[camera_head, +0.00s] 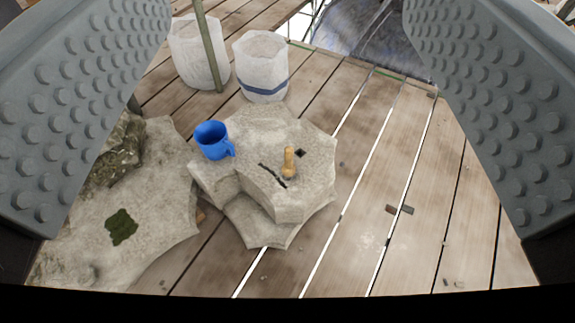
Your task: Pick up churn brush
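A small upright tan, wooden-looking piece (289,162), which may be the churn brush, stands on the top of a pale stone block (255,130). It is small in view, and I cannot make out any bristles. My gripper (288,40) is open, with its two grey studded fingers wide apart at the left and right edges of the picture. Nothing is between the fingers at close range. The tan piece lies beyond the gripper, near the middle of the gap and apart from both fingers.
A blue mug (212,140) stands on the block's left side. Two white buckets (262,68) (190,60) stand behind, with a thin pole (208,45) before the left one. A mossy rock (125,205) lies left. Plank flooring (390,190) to the right is mostly clear.

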